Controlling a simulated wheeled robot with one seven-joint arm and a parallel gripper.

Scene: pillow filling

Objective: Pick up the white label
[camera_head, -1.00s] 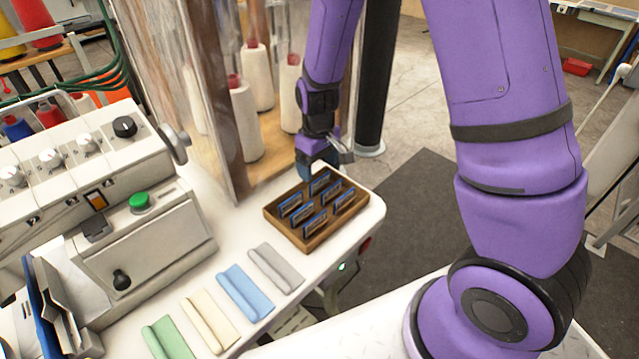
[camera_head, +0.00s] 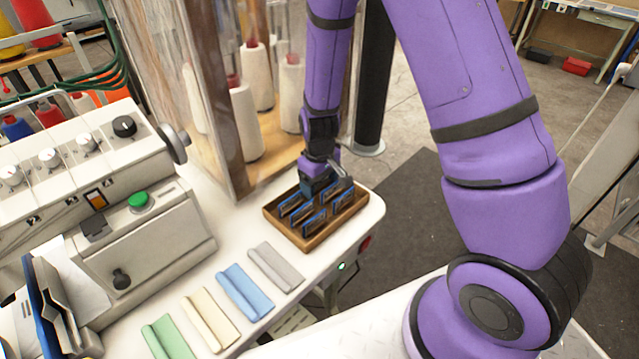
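A brown wooden tray (camera_head: 308,245) stands near the right end of the white machine table. Several dark labels with blue edges stand upright in it; one label (camera_head: 302,212) shows near the middle. I cannot make out which of them is white. My gripper (camera_head: 320,187) is low over the back part of the tray, pointing down among the rear labels. Its fingertips are hidden by its own body and the labels, so I cannot tell whether it touches or holds one.
Folded cloths lie in a row left of the tray: grey (camera_head: 276,266), blue (camera_head: 245,291), cream (camera_head: 210,320) and green (camera_head: 168,339). A sewing machine (camera_head: 140,230) stands to the left. A clear panel with thread cones (camera_head: 246,120) stands behind the tray.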

